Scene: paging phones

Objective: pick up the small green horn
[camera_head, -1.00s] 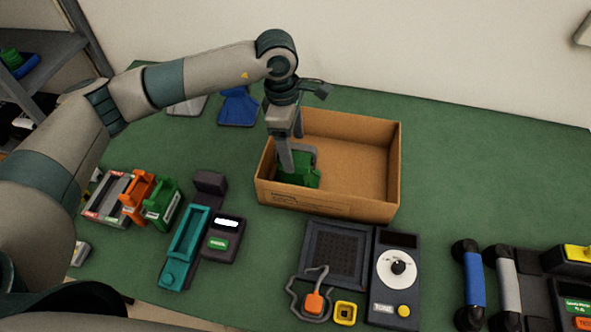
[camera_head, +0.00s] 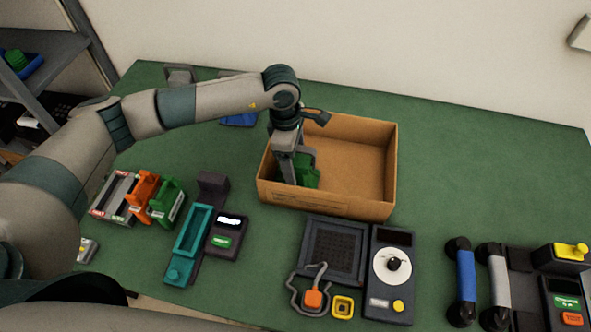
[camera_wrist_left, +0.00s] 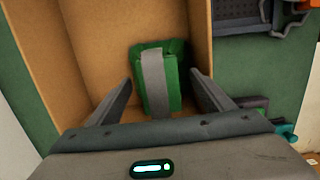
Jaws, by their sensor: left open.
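A small green horn (camera_head: 309,168) with a grey band lies in the left part of an open cardboard box (camera_head: 345,203). The horn also shows in the left wrist view (camera_wrist_left: 175,78), near the box wall. My left gripper (camera_head: 291,180) reaches down into the box at the horn. In the left wrist view its two fingers (camera_wrist_left: 160,88) are spread, one on each side of the horn, with a gap to it on both sides. The gripper's body hides part of the horn in the head view. My right gripper is not in view.
The box walls stand close around my left gripper. A teal cradle (camera_head: 193,232), a dark phone unit (camera_head: 226,236) and a rack with an orange handset (camera_head: 142,194) are at left. A dial unit (camera_head: 391,275) is in front. The green table (camera_head: 480,165) is clear at back right.

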